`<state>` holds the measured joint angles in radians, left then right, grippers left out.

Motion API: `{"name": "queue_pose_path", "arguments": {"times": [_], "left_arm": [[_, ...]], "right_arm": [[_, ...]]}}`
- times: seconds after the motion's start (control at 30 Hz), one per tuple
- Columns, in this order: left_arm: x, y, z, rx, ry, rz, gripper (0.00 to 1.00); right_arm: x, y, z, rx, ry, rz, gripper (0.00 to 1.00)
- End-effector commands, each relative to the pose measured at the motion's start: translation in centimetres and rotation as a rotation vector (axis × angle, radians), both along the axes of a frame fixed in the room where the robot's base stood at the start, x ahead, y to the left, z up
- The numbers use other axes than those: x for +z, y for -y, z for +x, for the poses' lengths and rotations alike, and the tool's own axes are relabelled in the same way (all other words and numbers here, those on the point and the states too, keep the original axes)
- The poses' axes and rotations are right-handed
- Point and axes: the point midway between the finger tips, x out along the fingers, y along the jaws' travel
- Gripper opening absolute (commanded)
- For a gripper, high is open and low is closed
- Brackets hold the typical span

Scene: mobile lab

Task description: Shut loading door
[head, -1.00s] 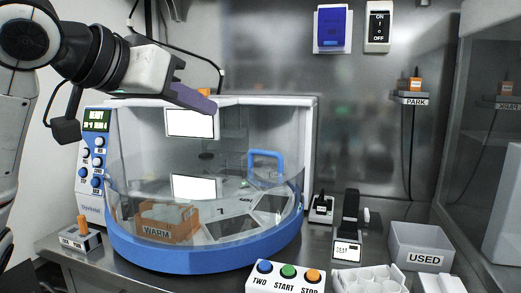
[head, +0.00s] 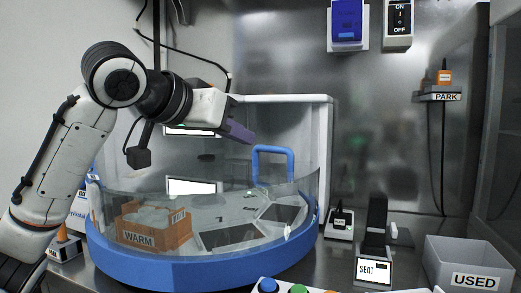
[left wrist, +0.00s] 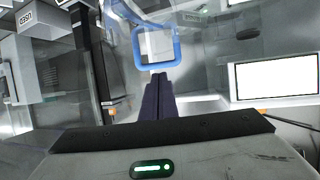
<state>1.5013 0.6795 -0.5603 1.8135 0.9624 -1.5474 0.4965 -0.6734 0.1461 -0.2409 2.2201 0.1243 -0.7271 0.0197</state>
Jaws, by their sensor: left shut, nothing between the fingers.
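The machine has a curved clear front panel (head: 130,205) above a blue base rim (head: 190,268). A blue loop handle (head: 272,149) stands upright at the right side of the clear part, in front of the grey chamber interior. How far the door stands open is hard to tell through the clear material. My left gripper (head: 240,133) has its purple fingers shut and empty, up and left of the handle in the head view. In the left wrist view the fingers (left wrist: 157,88) point toward the handle (left wrist: 139,52), with no clear contact. My right gripper is out of view.
An orange WARM box (head: 180,232) sits inside the machine. On the counter to the right are a SEAT stand (head: 373,270), a small dark-topped device (head: 339,226) and a USED bin (head: 465,255). The button box (head: 297,289) is at the lower edge.

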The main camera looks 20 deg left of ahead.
Motion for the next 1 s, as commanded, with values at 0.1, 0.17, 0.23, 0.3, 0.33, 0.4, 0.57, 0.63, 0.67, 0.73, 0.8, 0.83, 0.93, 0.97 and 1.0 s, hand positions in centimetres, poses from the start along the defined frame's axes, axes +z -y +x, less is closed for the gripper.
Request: {"name": "queue_pose_path", "arguments": {"times": [0.1, 0.17, 0.23, 0.3, 0.33, 0.4, 0.57, 0.63, 0.67, 0.73, 0.8, 0.83, 0.93, 0.97, 1.0], "left_arm": [[-1.1, 0.7, 2.3, 0.000, -0.003, -0.002, 0.00], [-1.5, 1.0, 3.3, 0.000, -0.002, 0.001, 0.00], [-1.9, 1.3, 4.2, 0.000, 0.000, 0.000, 0.00], [-2.1, 1.5, 5.0, -0.001, 0.001, -0.001, 0.00], [-2.2, 1.6, 5.3, -0.001, 0.001, -0.001, 0.00], [-2.4, 1.7, 5.7, 0.000, 0.001, 0.000, 0.00], [-2.5, 1.8, 6.2, 0.000, 0.002, 0.000, 0.00], [-2.5, 1.8, 6.2, 0.000, 0.002, 0.000, 0.00], [-2.5, 1.8, 6.2, 0.000, 0.002, 0.000, 0.00], [-2.5, 1.8, 6.2, 0.000, 0.002, 0.000, 0.00], [-2.5, 1.8, 6.2, 0.000, 0.002, 0.000, 0.00], [-2.5, 1.8, 6.2, 0.000, 0.001, 0.001, 0.00], [-2.2, 2.5, 6.6, 0.002, -0.001, 0.000, 0.00], [-2.1, 2.9, 6.8, 0.004, -0.002, 0.000, 0.00], [-2.0, 3.5, 7.2, 0.009, -0.004, 0.001, 0.00]], "right_arm": [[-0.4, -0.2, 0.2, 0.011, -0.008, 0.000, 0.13], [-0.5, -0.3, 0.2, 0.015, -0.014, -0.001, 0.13], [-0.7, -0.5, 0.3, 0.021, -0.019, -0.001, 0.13], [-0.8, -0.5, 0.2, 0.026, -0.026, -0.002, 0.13], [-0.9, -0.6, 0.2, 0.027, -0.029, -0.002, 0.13], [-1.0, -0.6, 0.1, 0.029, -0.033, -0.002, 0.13], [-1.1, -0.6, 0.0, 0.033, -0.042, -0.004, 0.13], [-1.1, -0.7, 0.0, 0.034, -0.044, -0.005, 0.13], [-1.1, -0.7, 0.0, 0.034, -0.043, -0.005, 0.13], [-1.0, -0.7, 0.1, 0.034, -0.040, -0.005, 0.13], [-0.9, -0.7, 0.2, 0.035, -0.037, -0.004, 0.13], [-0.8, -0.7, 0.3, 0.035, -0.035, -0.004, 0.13], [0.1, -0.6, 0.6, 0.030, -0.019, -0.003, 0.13], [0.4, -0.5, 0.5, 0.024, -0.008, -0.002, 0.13], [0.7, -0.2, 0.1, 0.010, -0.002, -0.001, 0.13]]}}
